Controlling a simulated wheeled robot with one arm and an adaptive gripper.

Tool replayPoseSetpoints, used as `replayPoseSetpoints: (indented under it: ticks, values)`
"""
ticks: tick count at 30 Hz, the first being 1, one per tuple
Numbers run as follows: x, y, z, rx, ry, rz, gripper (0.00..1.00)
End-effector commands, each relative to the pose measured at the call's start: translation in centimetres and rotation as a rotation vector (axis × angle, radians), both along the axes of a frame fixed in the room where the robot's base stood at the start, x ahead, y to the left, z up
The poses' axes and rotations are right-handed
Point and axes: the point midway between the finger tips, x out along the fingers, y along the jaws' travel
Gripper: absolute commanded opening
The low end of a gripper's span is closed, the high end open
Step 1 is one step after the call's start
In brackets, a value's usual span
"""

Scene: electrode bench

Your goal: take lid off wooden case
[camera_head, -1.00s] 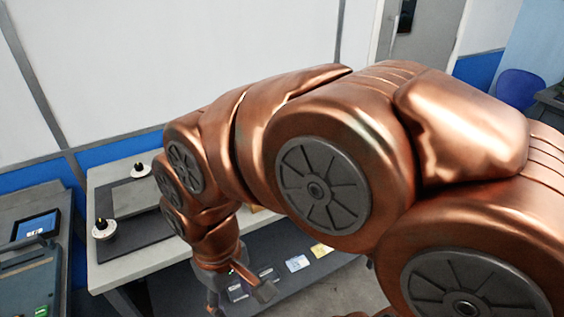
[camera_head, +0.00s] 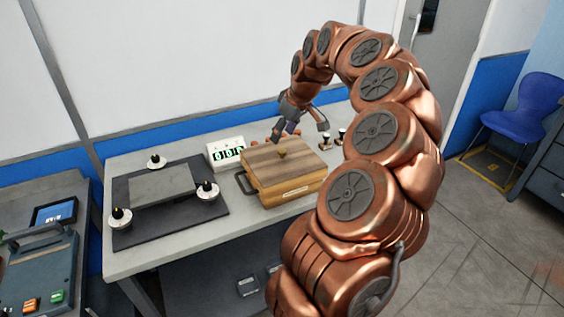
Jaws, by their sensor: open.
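My gripper (camera_head: 283,136) is open and empty, at the back edge of the lid, above and behind the knob in the picture. Whether the fingers touch anything is unclear. My copper arm arches over the right side of the bench.
A digital display (camera_head: 226,152) stands behind the case on the left. A dark mat (camera_head: 178,222) holds a grey plate (camera_head: 160,186), with several black-knobbed white discs (camera_head: 207,191) around it. Small knobbed items (camera_head: 325,141) stand right of the case. A blue chair (camera_head: 520,115) is far right.

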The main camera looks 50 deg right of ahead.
Motion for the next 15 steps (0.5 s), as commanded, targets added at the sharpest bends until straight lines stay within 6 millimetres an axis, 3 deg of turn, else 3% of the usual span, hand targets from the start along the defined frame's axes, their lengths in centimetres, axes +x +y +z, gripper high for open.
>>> replayPoseSetpoints:
  ticks: [4,15]
  values:
    - [-0.5,-2.1,-0.8,-0.007,-0.001,-0.025,0.56]
    - [0.5,-2.1,-3.4,-0.005,0.000,-0.026,0.56]
